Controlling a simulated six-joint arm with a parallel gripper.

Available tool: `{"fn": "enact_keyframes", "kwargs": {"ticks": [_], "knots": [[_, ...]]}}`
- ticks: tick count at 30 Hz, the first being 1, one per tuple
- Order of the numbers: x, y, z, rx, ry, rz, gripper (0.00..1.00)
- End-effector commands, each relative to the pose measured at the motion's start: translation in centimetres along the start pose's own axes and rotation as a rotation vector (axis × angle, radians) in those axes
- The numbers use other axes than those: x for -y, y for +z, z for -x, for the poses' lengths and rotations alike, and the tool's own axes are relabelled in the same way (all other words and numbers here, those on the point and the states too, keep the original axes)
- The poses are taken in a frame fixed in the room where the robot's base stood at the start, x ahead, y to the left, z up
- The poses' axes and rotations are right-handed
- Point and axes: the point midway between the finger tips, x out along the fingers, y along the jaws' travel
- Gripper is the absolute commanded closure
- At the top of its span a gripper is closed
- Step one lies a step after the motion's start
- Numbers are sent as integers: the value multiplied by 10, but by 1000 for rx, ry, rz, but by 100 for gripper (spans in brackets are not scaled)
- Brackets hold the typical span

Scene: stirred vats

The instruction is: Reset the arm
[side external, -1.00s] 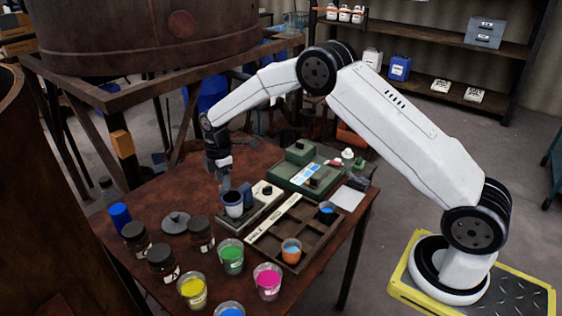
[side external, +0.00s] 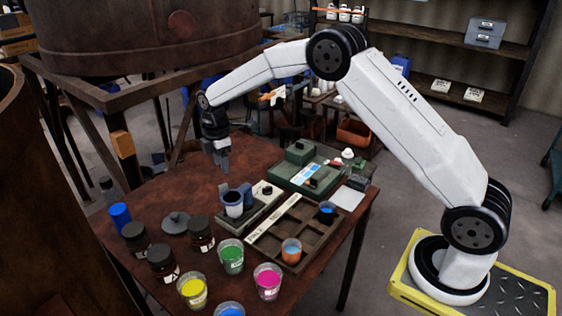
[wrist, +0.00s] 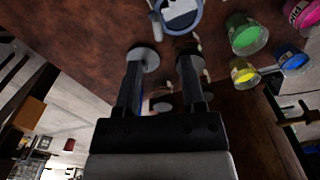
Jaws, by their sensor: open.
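My gripper (side external: 222,163) hangs above the far part of the rusty brown table (side external: 185,185), pointing down. It is open and nothing is between its fingers. In the wrist view the two fingers (wrist: 160,75) stand apart over the table. A white cup with dark rim (side external: 233,204) sits on a grey stirrer device (side external: 262,204) below and in front of the gripper, apart from it. The cup also shows at the top of the wrist view (wrist: 181,14).
Cups of yellow (side external: 193,291), green (side external: 231,257) and pink (side external: 267,281) liquid stand at the table's front. Dark jars (side external: 163,262) and a blue-capped bottle (side external: 120,216) stand at the left. A divided tray (side external: 318,231) holds two cups. A green device (side external: 301,168) stands behind. A large vat (side external: 150,35) is at the back.

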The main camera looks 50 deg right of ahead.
Motion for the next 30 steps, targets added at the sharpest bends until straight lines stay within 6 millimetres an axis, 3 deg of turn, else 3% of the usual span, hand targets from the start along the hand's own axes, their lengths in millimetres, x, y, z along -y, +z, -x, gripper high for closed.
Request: {"fn": "enact_keyframes", "kwargs": {"ticks": [11,30], "knots": [[37,11,15,-18,39,-223,49],[164,50,30,-106,119,-829,49]]}}
